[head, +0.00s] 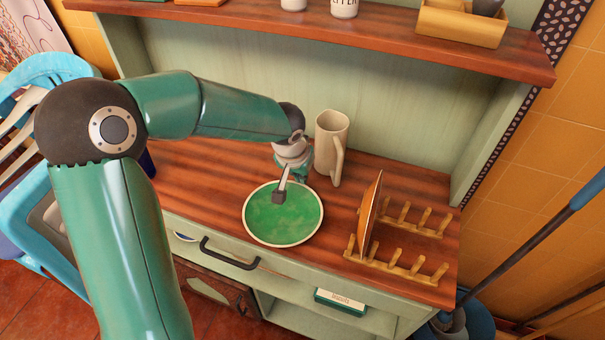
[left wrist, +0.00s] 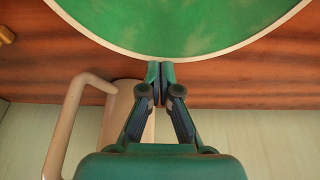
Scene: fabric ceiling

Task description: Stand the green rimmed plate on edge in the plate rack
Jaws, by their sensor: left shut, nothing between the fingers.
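The green plate (head: 284,213) with a pale rim lies flat on the wooden counter. In the left wrist view the green plate (left wrist: 185,22) fills the top. My left gripper (head: 279,197) reaches in from behind the plate, and in the head view its fingertips overlap the plate's far part. In the left wrist view the gripper (left wrist: 160,73) is shut and empty, its tips at the plate's rim; I cannot tell whether they touch. The wooden plate rack (head: 400,262), with two rows of pegs, stands to the right. My right gripper is not in view.
An orange plate (head: 369,215) stands on edge at the rack's left end; the pegs right of it are free. A cream pitcher (head: 331,147) stands behind the green plate, close to my left gripper. A shelf (head: 400,40) runs above the counter's back.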

